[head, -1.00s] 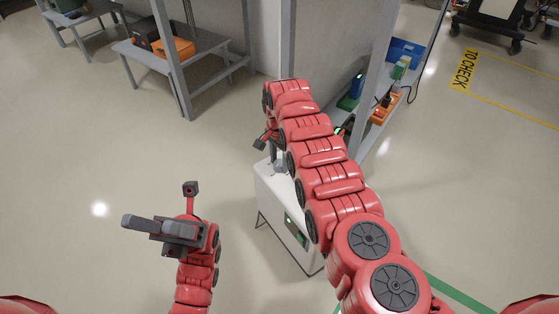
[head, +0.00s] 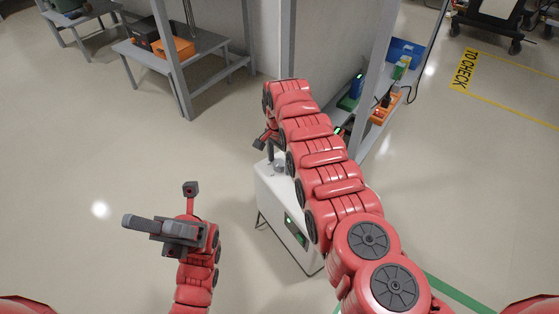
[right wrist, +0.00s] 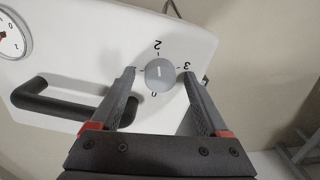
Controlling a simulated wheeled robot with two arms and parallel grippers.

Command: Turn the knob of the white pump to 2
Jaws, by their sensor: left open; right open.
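The white pump (head: 272,205) stands on the floor, partly hidden behind my right arm in the head view. In the right wrist view its white top (right wrist: 85,55) carries a round grey knob (right wrist: 160,78) with a pale line. The line runs up and down the picture, its upper end towards the 2. The 3 is to the right and the 0 below; the left mark's number is hidden. My right gripper (right wrist: 158,74) is open, its fingers on either side of the knob with gaps visible. My left gripper (head: 138,222) is open and empty, away from the pump.
A dark handle (right wrist: 65,103) and a round gauge (right wrist: 10,40) are on the pump left of the knob. A shelf rack with an orange item (head: 384,106) is behind the pump, and a grey table (head: 205,45) stands at back left. The floor at left is clear.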

